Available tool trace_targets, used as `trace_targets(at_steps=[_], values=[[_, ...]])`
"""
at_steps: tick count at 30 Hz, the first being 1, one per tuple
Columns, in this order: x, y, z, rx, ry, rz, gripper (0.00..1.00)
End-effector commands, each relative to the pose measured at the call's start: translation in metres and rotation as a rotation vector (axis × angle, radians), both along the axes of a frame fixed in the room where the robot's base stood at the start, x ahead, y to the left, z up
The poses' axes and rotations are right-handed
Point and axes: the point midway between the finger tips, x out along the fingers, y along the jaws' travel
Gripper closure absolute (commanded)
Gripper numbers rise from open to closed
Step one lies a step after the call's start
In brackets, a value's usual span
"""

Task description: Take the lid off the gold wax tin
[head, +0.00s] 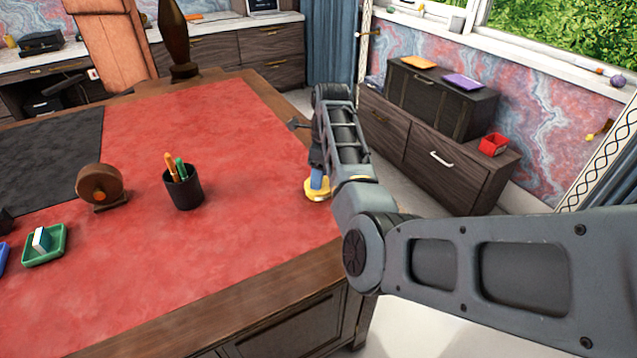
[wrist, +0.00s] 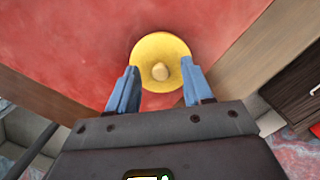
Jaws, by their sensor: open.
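The gold wax tin (head: 318,190) stands on the red desk top near its right edge. In the wrist view I look down on its round gold lid (wrist: 148,47), which has a pale knob (wrist: 160,72) in the middle. My gripper (head: 319,182) is directly over the tin in the head view and hides part of it. In the wrist view my gripper (wrist: 158,82) is open, with one blue finger on each side of the knob and nothing held. I cannot tell whether the fingertips touch the lid.
A black pen cup (head: 183,190) with pens stands left of the tin, and a brown round object (head: 100,185) is farther left. A green tray (head: 46,246) is at the lower left. The red leather (head: 240,230) between cup and tin is clear. The desk edge is close on the right.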

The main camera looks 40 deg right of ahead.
Motion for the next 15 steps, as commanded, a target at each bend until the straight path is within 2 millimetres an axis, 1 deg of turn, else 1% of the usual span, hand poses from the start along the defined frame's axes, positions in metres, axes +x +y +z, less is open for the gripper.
trace_targets(at_steps=[2, 8, 15], values=[[0.0001, 0.0003, -0.0037, 0.000, 0.000, 0.000, 0.49], [0.0003, 0.0002, -0.0042, -0.001, 0.000, 0.000, 0.49], [0.0002, 0.0002, -0.0040, -0.001, 0.000, 0.000, 0.71]])
